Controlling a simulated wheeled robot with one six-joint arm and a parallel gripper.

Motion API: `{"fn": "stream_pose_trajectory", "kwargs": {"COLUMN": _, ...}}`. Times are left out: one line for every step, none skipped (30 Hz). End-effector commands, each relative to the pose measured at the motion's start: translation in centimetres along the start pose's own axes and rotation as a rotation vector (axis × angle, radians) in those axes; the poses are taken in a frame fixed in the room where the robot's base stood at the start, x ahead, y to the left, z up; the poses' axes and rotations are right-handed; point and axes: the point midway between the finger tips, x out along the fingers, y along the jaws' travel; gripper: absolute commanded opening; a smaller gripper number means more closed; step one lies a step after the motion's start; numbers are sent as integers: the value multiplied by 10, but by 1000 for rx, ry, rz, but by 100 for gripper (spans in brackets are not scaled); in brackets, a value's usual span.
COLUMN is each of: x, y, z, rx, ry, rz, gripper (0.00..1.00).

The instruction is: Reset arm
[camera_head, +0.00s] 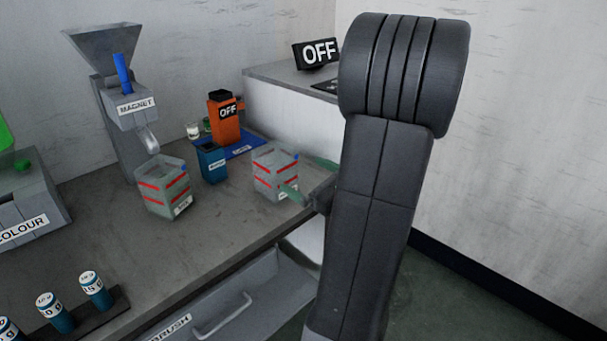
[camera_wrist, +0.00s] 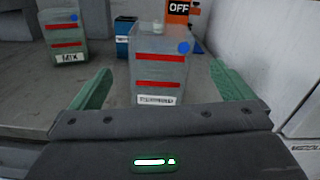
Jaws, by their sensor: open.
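My gripper (camera_wrist: 168,90) is open in the wrist view, its two green fingers spread to the left and right of a grey box with red stripes, a blue dot and a white label (camera_wrist: 159,72). The box stands upright on the bench, and I cannot tell whether the fingers touch it. In the head view the same box (camera_head: 274,172) stands near the bench's right edge, with my gripper (camera_head: 309,178) at its right side. My arm hides part of the gripper there.
The grey bench (camera_head: 215,237) also bears a similar striped box (camera_head: 164,188), a blue container (camera_head: 212,162), an orange device marked OFF (camera_head: 224,119), a hopper machine marked MAGNET (camera_head: 127,105) and a rack with several blue vials (camera_head: 95,290). A drawer (camera_head: 222,318) lies below.

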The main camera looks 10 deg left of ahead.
Motion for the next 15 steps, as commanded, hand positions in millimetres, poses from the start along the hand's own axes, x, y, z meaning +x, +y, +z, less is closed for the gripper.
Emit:
{"fn": "stream_pose_trajectory", "kwargs": {"x": 0, "y": 0, "z": 0, "rx": 0, "ry": 0, "rz": 0, "gripper": 100}}
{"fn": "stream_pose_trajectory", "kwargs": {"x": 0, "y": 0, "z": 0, "rx": 0, "ry": 0, "rz": 0, "gripper": 100}}
{"fn": "stream_pose_trajectory", "kwargs": {"x": 0, "y": 0, "z": 0, "rx": 0, "ry": 0, "rz": 0, "gripper": 100}}
{"fn": "stream_pose_trajectory", "kwargs": {"x": 0, "y": 0, "z": 0, "rx": 0, "ry": 0, "rz": 0, "gripper": 100}}
{"fn": "stream_pose_trajectory", "kwargs": {"x": 0, "y": 0, "z": 0, "rx": 0, "ry": 0, "rz": 0, "gripper": 100}}
{"fn": "stream_pose_trajectory", "kwargs": {"x": 0, "y": 0, "z": 0, "rx": 0, "ry": 0, "rz": 0, "gripper": 100}}
{"fn": "stream_pose_trajectory", "kwargs": {"x": 1, "y": 0, "z": 0, "rx": 0, "ry": 0, "rz": 0, "gripper": 100}}
{"fn": "stream_pose_trajectory", "kwargs": {"x": 1, "y": 0, "z": 0, "rx": 0, "ry": 0, "rz": 0, "gripper": 100}}
{"fn": "stream_pose_trajectory", "kwargs": {"x": 3, "y": 0, "z": 0, "rx": 0, "ry": 0, "rz": 0, "gripper": 100}}
{"fn": "stream_pose_trajectory", "kwargs": {"x": 4, "y": 0, "z": 0, "rx": 0, "ry": 0, "rz": 1, "gripper": 100}}
{"fn": "stream_pose_trajectory", "kwargs": {"x": 6, "y": 0, "z": 0, "rx": -1, "ry": 0, "rz": 1, "gripper": 100}}
{"fn": "stream_pose_trajectory", "kwargs": {"x": 10, "y": 0, "z": 0, "rx": -1, "ry": 1, "rz": 2, "gripper": 100}}
{"fn": "stream_pose_trajectory", "kwargs": {"x": 14, "y": 0, "z": 0, "rx": -1, "ry": 1, "rz": 3, "gripper": 100}}
{"fn": "stream_pose_trajectory", "kwargs": {"x": 17, "y": 0, "z": 0, "rx": -1, "ry": 0, "rz": 3, "gripper": 100}}
{"fn": "stream_pose_trajectory", "kwargs": {"x": 23, "y": 0, "z": 0, "rx": -1, "ry": -1, "rz": 3, "gripper": 100}}
